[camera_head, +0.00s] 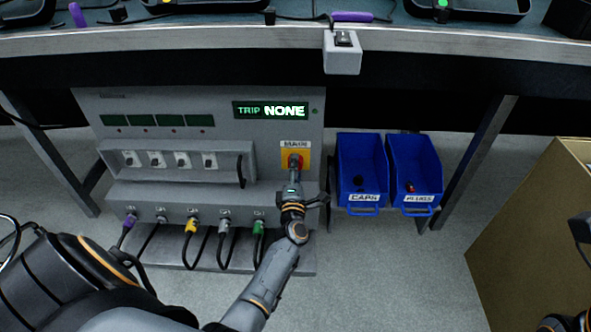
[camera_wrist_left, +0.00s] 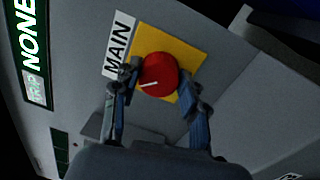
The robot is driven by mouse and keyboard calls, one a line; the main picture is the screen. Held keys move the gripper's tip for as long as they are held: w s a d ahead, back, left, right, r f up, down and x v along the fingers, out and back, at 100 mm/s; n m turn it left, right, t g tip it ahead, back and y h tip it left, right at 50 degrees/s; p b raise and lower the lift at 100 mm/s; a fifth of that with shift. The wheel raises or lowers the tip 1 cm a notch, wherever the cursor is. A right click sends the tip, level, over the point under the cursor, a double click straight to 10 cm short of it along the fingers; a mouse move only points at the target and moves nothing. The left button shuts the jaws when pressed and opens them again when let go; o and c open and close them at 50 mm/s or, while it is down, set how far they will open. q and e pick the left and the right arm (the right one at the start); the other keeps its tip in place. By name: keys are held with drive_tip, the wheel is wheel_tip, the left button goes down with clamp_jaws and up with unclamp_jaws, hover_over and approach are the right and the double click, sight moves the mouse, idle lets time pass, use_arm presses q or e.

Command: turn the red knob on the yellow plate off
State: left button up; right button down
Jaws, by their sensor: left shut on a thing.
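The red knob (camera_head: 295,159) sits on a yellow plate (camera_head: 304,154) under the MAIN label, at the right of the grey power panel. In the left wrist view the round red knob (camera_wrist_left: 158,70) fills the space between my fingers, with the yellow plate (camera_wrist_left: 190,58) behind it. A short white mark on the knob lies nearly level there, on the side nearer the MAIN label. My left gripper (camera_head: 294,175) reaches the knob from below and is shut on it; its fingertips (camera_wrist_left: 158,86) flank the knob. Part of the plate is hidden by the gripper.
The panel's display (camera_head: 270,110) reads TRIP NONE. Four-way switches (camera_head: 168,159), a handle (camera_head: 241,171) and plugged cables (camera_head: 191,227) are to the left. Blue bins (camera_head: 361,170) hang close on the right. A cardboard box (camera_head: 535,240) stands farther right. The worktop edge (camera_head: 200,40) runs above.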

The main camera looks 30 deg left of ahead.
use_arm(q)
drive_tip(key=shift+n, duration=0.6)
drive_tip(key=o, duration=1.2)
drive_tip(key=shift+c, duration=0.2)
drive_tip(key=v, duration=0.7)
drive_tip(key=shift+d, duration=0.15)
drive_tip(key=shift+s+r, duration=0.1)
drive_tip(key=shift+s, duration=0.05)
